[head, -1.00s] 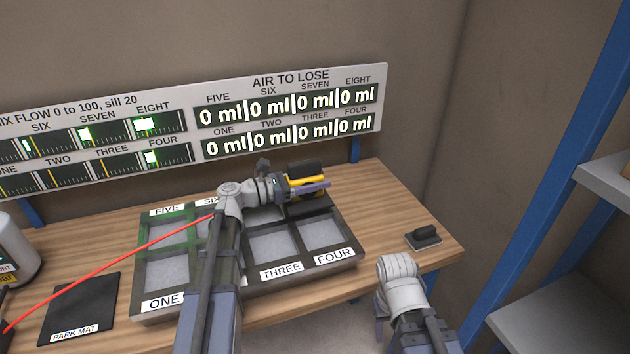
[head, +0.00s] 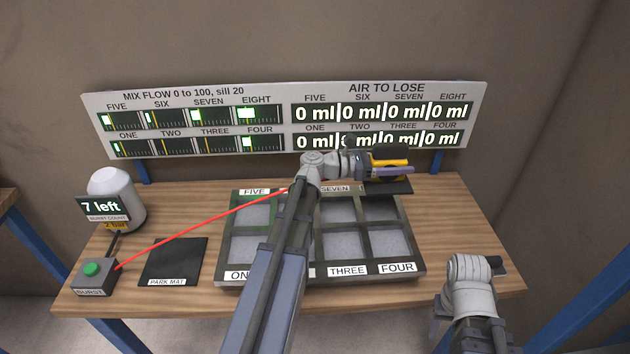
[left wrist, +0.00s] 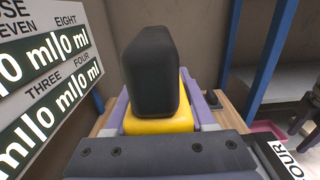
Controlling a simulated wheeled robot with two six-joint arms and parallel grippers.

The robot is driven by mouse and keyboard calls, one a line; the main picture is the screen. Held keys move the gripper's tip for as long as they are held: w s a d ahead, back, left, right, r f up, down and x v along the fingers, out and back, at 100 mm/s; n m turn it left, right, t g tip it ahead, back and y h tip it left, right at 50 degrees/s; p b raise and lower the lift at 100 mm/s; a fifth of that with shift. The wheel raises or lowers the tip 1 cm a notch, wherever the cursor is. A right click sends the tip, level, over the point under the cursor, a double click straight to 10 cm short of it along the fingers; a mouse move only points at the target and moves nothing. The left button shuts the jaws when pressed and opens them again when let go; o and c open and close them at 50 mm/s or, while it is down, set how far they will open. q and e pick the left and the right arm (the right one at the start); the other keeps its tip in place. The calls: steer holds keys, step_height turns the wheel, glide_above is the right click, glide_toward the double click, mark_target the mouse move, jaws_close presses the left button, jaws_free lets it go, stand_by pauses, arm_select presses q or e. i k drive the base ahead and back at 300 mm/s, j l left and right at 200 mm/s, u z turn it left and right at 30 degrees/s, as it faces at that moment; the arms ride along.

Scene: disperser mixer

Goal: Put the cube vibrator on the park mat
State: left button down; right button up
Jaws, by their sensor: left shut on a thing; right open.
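The cube vibrator (head: 401,161), yellow with a black block on top, is between the purple fingers of my left gripper (head: 392,169). The gripper is shut on it over the back right of the mould tray, near compartment EIGHT; I cannot tell the gap below. In the left wrist view its yellow body (left wrist: 160,121) and black block fill the middle. The dark square park mat (head: 175,258) lies bare at the left front of the table, well away from the vibrator.
The mould tray (head: 420,278) with labelled compartments fills the table's middle. Left are a BURST button box (head: 94,274) and a white canister (head: 118,195) reading "7 left". A red line runs from the box toward my left wrist. A dark block (head: 497,265) is partly behind my right arm.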

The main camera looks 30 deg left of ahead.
mark_target(175, 260)
steer(key=l, duration=0.65)
steer(key=u, duration=1.3)
